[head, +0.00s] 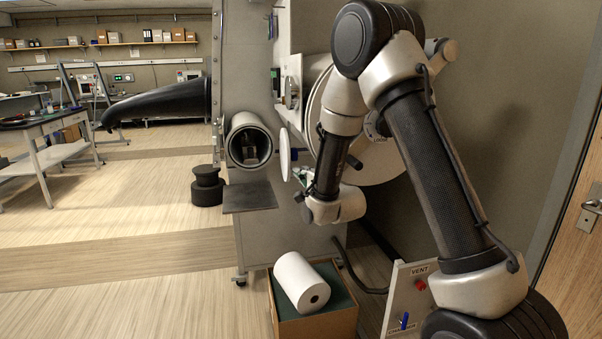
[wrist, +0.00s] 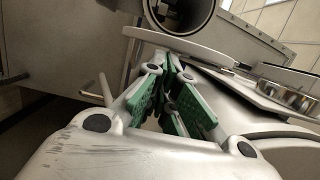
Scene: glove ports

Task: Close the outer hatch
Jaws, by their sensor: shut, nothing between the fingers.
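The outer hatch (head: 285,154) is a thin pale disc seen nearly edge-on, standing open to the right of the round port (head: 248,142). The port's mouth is uncovered, with a dark grey object inside it. My gripper (head: 299,174), with green finger pads, is just right of the hatch, and my arm hides part of it. In the wrist view the fingers (wrist: 172,68) are shut and empty. The hatch's pale edge (wrist: 180,45) lies just beyond the fingertips, with the dark port (wrist: 180,12) behind it. I cannot tell whether fingers and hatch touch.
A grey shelf (head: 249,197) juts out below the port. A box (head: 315,328) holding a white roll (head: 301,283) stands on the floor below. A VENT panel (head: 408,298) is at the lower right. A large round white door (head: 375,160) is behind my arm.

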